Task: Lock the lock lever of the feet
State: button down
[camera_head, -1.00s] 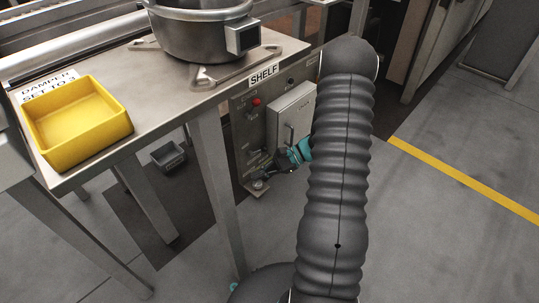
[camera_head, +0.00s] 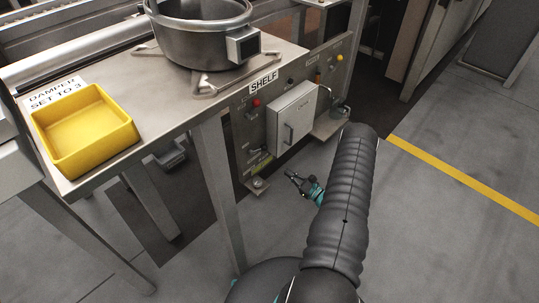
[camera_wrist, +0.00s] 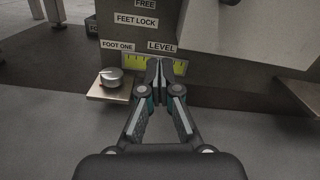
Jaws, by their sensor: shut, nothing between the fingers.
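The feet lock panel shows in the wrist view with a "FEET LOCK" label (camera_wrist: 136,21) and a "FREE" label (camera_wrist: 145,3) at the top edge. The lock lever itself is not clearly visible; the part above the label is cut off. Below are a "FOOT ONE" label and a yellow-green level scale (camera_wrist: 128,57). A round metal foot knob (camera_wrist: 111,77) sits on a small ledge at left. My gripper (camera_wrist: 159,66) is shut and empty, its fingertips overlapping the scale in the picture. In the head view my gripper (camera_head: 290,176) is over the floor, to the right of the panel's lower corner.
A grey cabinet box (camera_head: 291,119) with a handle is on the panel. A steel table (camera_head: 180,100) carries a yellow tray (camera_head: 82,170) and a metal pot (camera_head: 195,45). A second foot ledge (camera_head: 333,125) juts out at right. Floor is clear to the right.

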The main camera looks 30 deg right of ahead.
jog(key=w+a+r, duration=0.2)
jog(key=w, duration=0.3)
jog(key=w+a+r+p, duration=0.1)
jog(key=w+a+r, duration=0.1)
jog(key=w, duration=0.2)
jog(key=shift+w+a+r, duration=0.25)
jog(key=shift+w+a, duration=0.05)
jog(key=shift+w, duration=0.1)
jog(key=shift+d+n, duration=0.2)
jog(key=shift+n, duration=0.1)
dwell(0.3)
